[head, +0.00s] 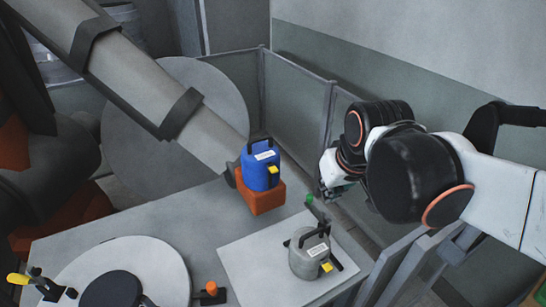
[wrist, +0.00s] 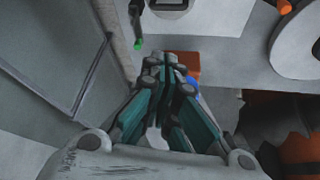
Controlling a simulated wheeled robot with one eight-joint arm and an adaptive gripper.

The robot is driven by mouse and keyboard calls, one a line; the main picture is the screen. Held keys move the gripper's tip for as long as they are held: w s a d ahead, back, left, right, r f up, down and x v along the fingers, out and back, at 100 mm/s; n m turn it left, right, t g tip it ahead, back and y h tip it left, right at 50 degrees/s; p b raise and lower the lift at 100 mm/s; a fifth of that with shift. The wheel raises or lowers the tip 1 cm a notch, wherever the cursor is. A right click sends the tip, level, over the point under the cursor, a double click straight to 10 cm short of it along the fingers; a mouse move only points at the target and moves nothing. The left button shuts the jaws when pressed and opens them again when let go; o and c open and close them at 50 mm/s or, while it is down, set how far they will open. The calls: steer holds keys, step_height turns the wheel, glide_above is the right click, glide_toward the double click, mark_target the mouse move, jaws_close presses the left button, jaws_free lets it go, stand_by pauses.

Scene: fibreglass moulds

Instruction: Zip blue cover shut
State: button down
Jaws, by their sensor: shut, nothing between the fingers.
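The blue cover (head: 254,171) stands upright on an orange block (head: 262,199), with a black handle on top, a white label and a yellow tab on its near right side. In the wrist view only a sliver of blue (wrist: 193,89) shows beside the orange block (wrist: 186,62), mostly hidden behind my fingers. My gripper (head: 335,188) is to the right of the blue cover, apart from it, above the table's right side. In the wrist view my gripper (wrist: 168,68) is shut with nothing in it. Whether the zip is open I cannot tell.
A similar grey covered object (head: 308,258) stands on a white board (head: 252,262), with a green-tipped lever beside it. A round disc (head: 165,262) and an orange-knobbed clamp (head: 211,292) are at the front left. Grey panels (head: 295,100) stand behind the table.

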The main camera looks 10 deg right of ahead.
steer(key=w+a+r+n+g+p, duration=0.1)
steer(key=w+a+r+p, duration=0.1)
steer(key=w+p, duration=0.25)
steer(key=w+a+r+n+g+p, duration=0.1)
steer(key=w+a+r+p, duration=0.15)
steer(key=w, duration=0.35)
steer(key=n+g+p, duration=0.1)
steer(key=g+p, duration=0.1)
steer(key=p, duration=0.5)
glide_toward(274, 169)
steer(key=shift+d, duration=0.1)
steer(key=shift+w+f+b, duration=0.15)
steer(key=shift+f+b, duration=0.8)
steer(key=shift+f, duration=0.8)
steer(key=shift+w+f+b, duration=0.15)
steer(key=shift+f+b, duration=0.8)
steer(key=shift+f, duration=0.75)
